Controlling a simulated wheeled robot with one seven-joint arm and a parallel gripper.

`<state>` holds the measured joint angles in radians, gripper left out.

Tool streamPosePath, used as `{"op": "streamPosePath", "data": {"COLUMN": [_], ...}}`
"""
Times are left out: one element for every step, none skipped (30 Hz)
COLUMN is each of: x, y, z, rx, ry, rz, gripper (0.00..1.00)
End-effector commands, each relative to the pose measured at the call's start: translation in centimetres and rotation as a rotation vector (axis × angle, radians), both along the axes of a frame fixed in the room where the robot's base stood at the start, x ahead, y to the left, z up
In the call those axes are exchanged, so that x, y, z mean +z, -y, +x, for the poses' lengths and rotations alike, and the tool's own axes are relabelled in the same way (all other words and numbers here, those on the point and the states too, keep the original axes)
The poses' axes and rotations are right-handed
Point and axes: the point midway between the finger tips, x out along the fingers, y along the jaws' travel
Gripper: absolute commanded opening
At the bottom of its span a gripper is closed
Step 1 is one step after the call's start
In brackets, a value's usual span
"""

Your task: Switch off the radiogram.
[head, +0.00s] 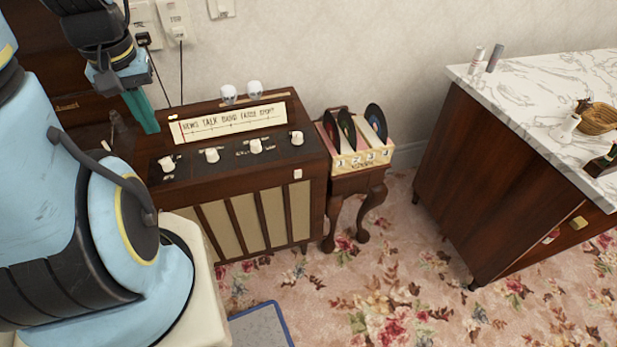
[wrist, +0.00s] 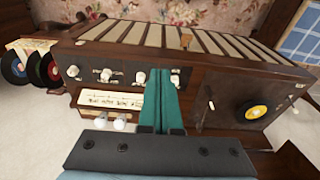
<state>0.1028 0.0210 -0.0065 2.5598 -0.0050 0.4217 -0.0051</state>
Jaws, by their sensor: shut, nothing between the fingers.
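The radiogram (head: 265,181) is a dark wooden cabinet against the wall, with slatted cream grille cloth and a lit-looking station dial (head: 228,121). Several cream knobs (head: 255,146) line its dark control panel, and a small pale square (head: 298,174) sits on its front at the right. My gripper (head: 148,127) has teal fingers, shut and empty, above the left part of the radiogram. In the wrist view the shut fingers (wrist: 161,80) lie over the knob row, close to one knob (wrist: 140,77); I cannot tell whether they touch. The wrist view also shows a yellow-centred disc (wrist: 256,112) in the radiogram's other section.
A small table with a record rack (head: 362,160) stands right of the radiogram. A marble-topped cabinet (head: 540,100) is further right. Wall sockets with plugs and cords (head: 176,32) are behind my gripper. Two small clear-white items (head: 241,92) stand on the radiogram's back. Flowered carpet is open in front.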

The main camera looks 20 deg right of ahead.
Motion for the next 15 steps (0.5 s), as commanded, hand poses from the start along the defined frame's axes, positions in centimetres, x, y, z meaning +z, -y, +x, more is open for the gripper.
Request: {"op": "streamPosePath", "data": {"x": [0.0, 0.0, 0.0, -0.1, -0.3, -0.7, -1.1, -1.6, -2.5, -3.3, -4.2, -5.5, -6.5, -7.6, -9.0], "y": [0.0, 0.0, 0.0, 0.0, 0.2, 0.4, 0.7, 1.1, 1.9, 2.5, 3.3, 4.5, 5.6, 6.7, 8.4], "z": [0.0, 0.0, 0.0, 0.0, 0.1, 0.1, 0.2, 0.4, 0.6, 0.8, 1.0, 1.3, 1.5, 1.6, 1.9], "rx": [0.0, 0.0, -0.001, -0.007, -0.023, -0.058, -0.099, -0.154, -0.25, -0.339, -0.441, -0.596, -0.726, -0.863, -1.049], "ry": [0.0, 0.0, 0.0, 0.0, 0.001, 0.0, 0.0, 0.0, 0.002, 0.002, 0.004, 0.007, 0.008, 0.01, 0.015], "rz": [0.0, 0.0, 0.0, 0.002, 0.005, 0.013, 0.023, 0.035, 0.056, 0.077, 0.099, 0.135, 0.163, 0.193, 0.236], "gripper": [0.0, 0.0, 0.0, 0.0, 0.0, 0.0, 0.0, 0.0, 0.0, 0.0, 0.0, 0.0, 0.0, 0.0, 0.0]}}
